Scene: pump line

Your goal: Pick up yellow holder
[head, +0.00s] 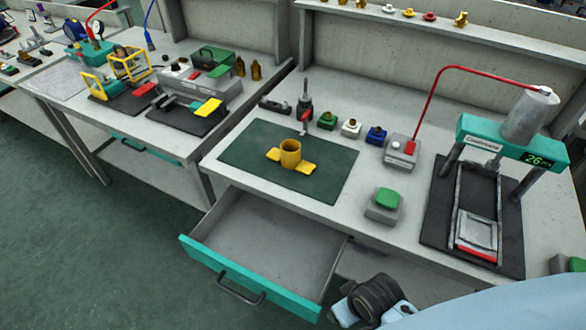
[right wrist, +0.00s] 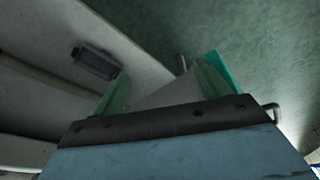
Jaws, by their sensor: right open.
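A yellow holder (head: 290,153), a short upright cup with two flat side lugs, stands on the dark green mat (head: 240,153) of the near workbench. It is empty of any gripper's grasp. My right gripper (right wrist: 165,84) shows in the right wrist view with its two green fingers apart and nothing seen between them. The yellow holder is not seen in that view. Part of my right arm shows at the bottom of the head view, low and to the right of the holder. My left gripper is in neither view.
An open drawer (head: 270,247) sticks out below the mat. A grey box with a green button (head: 386,200) and a teal press (head: 500,140) stand right of the mat. Several small coloured parts line the back. Another bench (head: 188,141) with yellow frames stands at left.

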